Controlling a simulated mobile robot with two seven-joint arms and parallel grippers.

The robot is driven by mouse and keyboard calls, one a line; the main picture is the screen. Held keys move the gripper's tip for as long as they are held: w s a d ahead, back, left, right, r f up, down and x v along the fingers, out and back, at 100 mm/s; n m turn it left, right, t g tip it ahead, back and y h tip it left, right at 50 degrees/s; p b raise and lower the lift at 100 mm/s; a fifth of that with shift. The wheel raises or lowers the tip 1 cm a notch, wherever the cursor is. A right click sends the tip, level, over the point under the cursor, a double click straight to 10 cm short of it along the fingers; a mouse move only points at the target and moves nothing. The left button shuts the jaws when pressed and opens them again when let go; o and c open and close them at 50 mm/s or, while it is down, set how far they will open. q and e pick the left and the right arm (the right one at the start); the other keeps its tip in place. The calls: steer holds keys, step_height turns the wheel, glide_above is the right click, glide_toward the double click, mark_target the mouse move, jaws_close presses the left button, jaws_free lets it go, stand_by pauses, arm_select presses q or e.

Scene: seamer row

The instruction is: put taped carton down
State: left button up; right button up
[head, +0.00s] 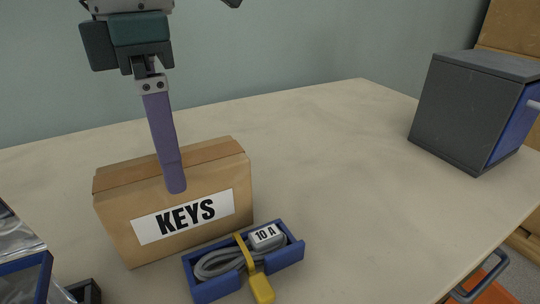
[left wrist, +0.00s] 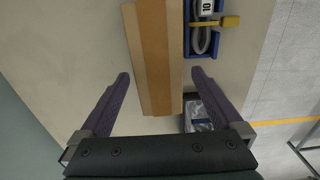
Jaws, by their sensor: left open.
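The taped carton (head: 190,215) is a brown box with a tape strip along its top and a white KEYS label. It stands upright on the beige table (head: 320,150), left of the middle in the head view. In the left wrist view, the carton's top (left wrist: 155,50) lies between the two purple fingers. My left gripper (head: 172,178) points down at the carton and is open. In the head view one finger overlaps the carton's front and the other finger is hidden. I cannot tell whether the fingers touch the carton. My right gripper is not in view.
A blue holder (head: 214,288) with a grey coiled cable, yellow strap and 10 A tag sits close to the carton's front right. A dark grey box (head: 455,112) stands at the right. A bin with clear bags (head: 22,275) is at the lower left. The table's middle is clear.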

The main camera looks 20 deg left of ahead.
mark_target(181, 199)
arm_select(q)
steer(key=f, duration=0.6)
steer(key=shift+w+f, duration=0.2)
steer(key=shift+f, duration=0.15)
jaws_close()
stand_by(0.5)
steer(key=shift+r, duration=0.1)
